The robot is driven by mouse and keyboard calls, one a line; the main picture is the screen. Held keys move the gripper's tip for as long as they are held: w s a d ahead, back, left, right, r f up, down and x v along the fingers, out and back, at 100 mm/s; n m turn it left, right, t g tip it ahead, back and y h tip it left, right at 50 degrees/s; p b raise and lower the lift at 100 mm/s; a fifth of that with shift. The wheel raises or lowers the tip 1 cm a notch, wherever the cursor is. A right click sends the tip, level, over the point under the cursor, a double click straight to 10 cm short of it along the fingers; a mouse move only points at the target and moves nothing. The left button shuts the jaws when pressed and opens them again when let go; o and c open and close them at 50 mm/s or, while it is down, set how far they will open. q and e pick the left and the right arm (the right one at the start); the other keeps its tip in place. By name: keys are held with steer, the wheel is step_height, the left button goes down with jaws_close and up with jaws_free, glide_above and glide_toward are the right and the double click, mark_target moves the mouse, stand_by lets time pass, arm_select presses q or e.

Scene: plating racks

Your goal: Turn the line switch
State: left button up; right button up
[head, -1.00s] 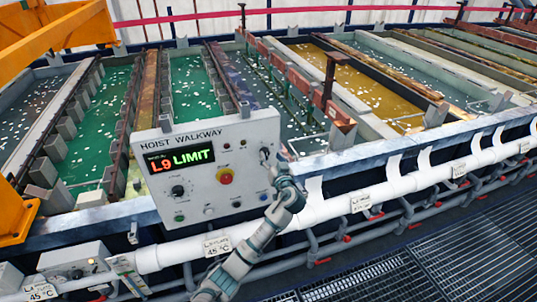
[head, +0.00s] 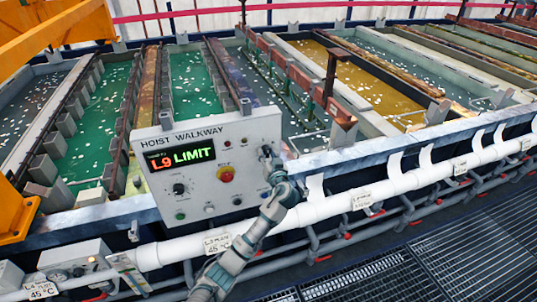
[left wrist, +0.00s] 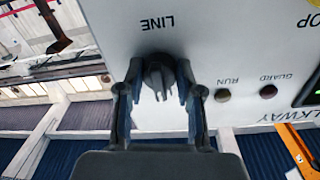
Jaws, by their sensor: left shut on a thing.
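The line switch (left wrist: 159,75) is a dark rotary knob under the label LINE, seen in the left wrist view on the pale panel. My left gripper (left wrist: 160,95) has one finger on each side of the knob and is shut on it. In the head view, my left gripper (head: 270,158) reaches the upper right of the control panel (head: 213,215), marked HOIST WALKWAY, and mostly hides the switch. The panel display (head: 181,155) reads L9 LIMIT. My right gripper is not in view.
A red button (head: 225,174) on a yellow base and a black knob (head: 178,189) sit on the same panel. Small RUN (left wrist: 223,95) and GUARD (left wrist: 268,91) lamps are close to the gripper. A white pipe (head: 340,203) runs below, and tanks lie behind.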

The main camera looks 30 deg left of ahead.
arm_select(q)
steer(key=shift+d+r, duration=0.1)
steer(key=shift+m, duration=1)
steer(key=m, duration=0.2)
steer(key=shift+r+m, duration=0.15)
steer(key=shift+m, duration=0.15)
steer(key=m, duration=0.5)
steer(key=shift+d+m, duration=0.1)
steer(key=shift+m, duration=0.9)
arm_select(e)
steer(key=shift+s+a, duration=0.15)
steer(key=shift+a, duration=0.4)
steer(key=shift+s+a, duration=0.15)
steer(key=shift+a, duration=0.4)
arm_select(q)
steer(key=shift+d, duration=0.1)
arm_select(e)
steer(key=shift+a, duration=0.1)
